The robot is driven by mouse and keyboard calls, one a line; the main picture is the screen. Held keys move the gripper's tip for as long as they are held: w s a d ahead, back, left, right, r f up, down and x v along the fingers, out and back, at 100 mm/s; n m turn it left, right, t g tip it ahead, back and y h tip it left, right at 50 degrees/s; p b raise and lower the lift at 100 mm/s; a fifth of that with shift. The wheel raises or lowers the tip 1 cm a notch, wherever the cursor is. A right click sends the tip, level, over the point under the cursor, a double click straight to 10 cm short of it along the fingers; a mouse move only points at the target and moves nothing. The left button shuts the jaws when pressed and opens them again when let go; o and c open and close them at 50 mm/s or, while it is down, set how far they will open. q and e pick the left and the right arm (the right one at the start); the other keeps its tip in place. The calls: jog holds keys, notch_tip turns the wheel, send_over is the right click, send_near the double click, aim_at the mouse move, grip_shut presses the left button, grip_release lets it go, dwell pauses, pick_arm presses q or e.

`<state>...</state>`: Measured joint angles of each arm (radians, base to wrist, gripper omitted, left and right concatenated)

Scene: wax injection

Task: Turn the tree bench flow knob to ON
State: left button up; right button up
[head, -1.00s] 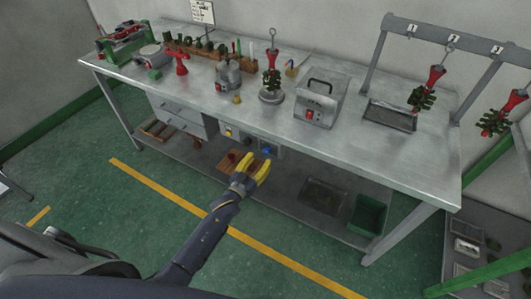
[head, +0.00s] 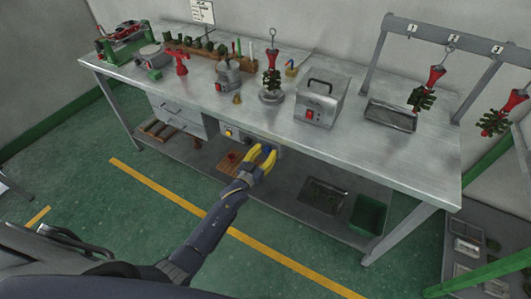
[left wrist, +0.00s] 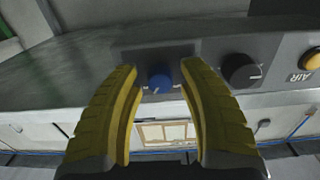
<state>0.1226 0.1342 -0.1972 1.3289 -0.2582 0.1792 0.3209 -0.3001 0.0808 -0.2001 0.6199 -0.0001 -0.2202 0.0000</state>
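A blue knob (left wrist: 159,83) sits on a dark plate of the grey panel under the bench's front edge. In the left wrist view it shows between the yellow fingers of my left gripper (left wrist: 160,75), which are open around its line of sight; I cannot tell whether they touch it. In the head view the left gripper (head: 262,157) is in front of the panel and mostly hides the knob. A black knob (left wrist: 240,71) and a yellow button (left wrist: 314,60) by an "AIR" label sit beside it on the panel. My right gripper is not in view.
The metal bench (head: 350,145) carries a grey box with a handle (head: 321,99), a wax tree on a stand (head: 271,75) and several tools. Below, a lower shelf holds a green bin (head: 369,214) and a dark tray (head: 324,195). Drawers (head: 180,117) are left of the panel.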

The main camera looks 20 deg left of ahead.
pick_arm(q)
grip_shut()
jog(key=shift+f+m, duration=0.1)
jog(key=shift+m, duration=0.8)
jog(key=shift+o, duration=1.2)
grip_release()
jog(key=v, duration=1.2)
